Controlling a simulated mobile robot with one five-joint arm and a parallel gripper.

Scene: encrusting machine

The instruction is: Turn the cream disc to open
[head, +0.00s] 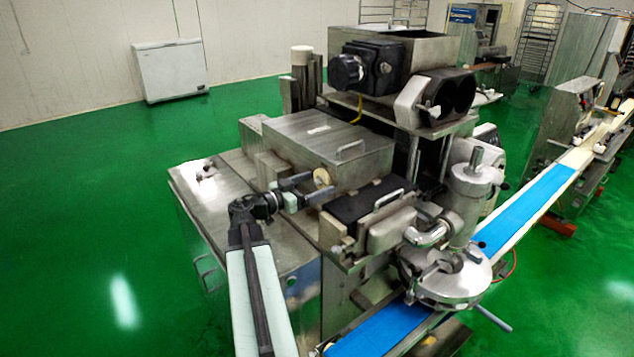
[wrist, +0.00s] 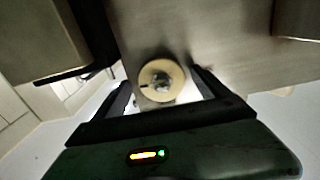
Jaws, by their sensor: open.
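The cream disc (head: 322,177) is a small round knob on the side of the steel housing of the encrusting machine (head: 330,148). In the wrist view the cream disc (wrist: 162,80) faces the camera, with a metal centre and a dark mark at its left. My gripper (head: 302,188) is open beside the housing, its two fingers reaching toward the disc. In the wrist view the fingers of my gripper (wrist: 163,88) stand to the left and right of the disc. I cannot tell whether either finger touches it.
A steel cabinet top (head: 205,185) lies left of the machine. A black-topped part with a handle (head: 370,200) sits just right of my gripper. A blue conveyor belt (head: 525,205) runs along the right. The green floor (head: 90,220) at the left is clear.

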